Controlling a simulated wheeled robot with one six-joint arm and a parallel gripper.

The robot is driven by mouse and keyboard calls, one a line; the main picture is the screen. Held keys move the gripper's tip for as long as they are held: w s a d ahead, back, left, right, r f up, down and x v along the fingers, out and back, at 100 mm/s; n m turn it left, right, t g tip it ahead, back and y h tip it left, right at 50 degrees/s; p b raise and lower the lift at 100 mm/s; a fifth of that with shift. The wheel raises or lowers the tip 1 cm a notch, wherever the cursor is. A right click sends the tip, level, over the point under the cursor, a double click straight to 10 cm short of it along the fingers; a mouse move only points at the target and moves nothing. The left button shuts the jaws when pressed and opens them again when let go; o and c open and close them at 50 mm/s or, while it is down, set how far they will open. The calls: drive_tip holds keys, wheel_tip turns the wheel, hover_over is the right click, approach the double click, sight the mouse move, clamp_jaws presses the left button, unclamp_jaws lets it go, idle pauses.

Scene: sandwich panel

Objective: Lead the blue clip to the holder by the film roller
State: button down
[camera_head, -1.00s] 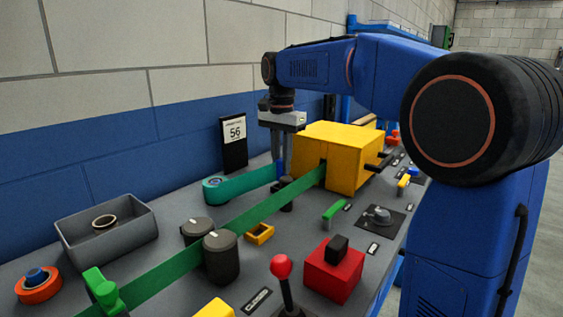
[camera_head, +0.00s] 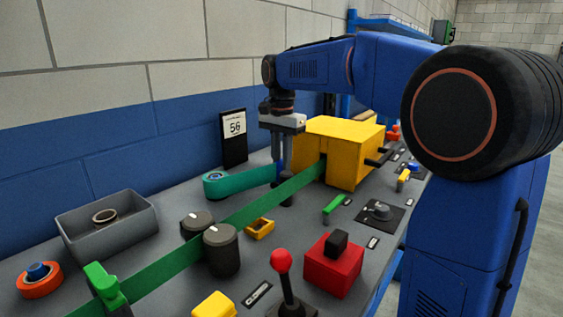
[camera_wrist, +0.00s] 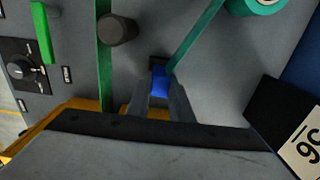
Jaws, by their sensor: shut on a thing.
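The blue clip (camera_wrist: 160,80) is between the two fingers of my gripper (camera_wrist: 158,92) in the wrist view, at the end of a teal film strip (camera_wrist: 195,42). The gripper is shut on it. The strip runs to the teal film roll (camera_wrist: 255,3), which also shows in the head view (camera_head: 217,184). A small dark piece (camera_wrist: 157,62) shows right beside the clip; I cannot tell whether it is the holder or whether they touch. In the head view my gripper (camera_head: 284,165) points down behind the green belt (camera_head: 255,209), and the clip is mostly hidden.
A dark roller (camera_wrist: 117,28) stands by the belt, close to my gripper. A yellow box (camera_head: 349,160) stands just right of it. A card reading 56 (camera_head: 235,135) stands behind. A grey bin (camera_head: 140,232), black rollers (camera_head: 222,252) and a red-knobbed lever (camera_head: 281,261) are nearer.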

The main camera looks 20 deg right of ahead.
drive_tip(key=shift+f, duration=0.1)
drive_tip(key=shift+f, duration=0.65)
drive_tip(key=c, duration=1.5)
unclamp_jaws()
drive_tip(key=shift+r, duration=0.1)
drive_tip(key=shift+r, duration=3.4)
drive_tip(key=shift+s+d, duration=0.1)
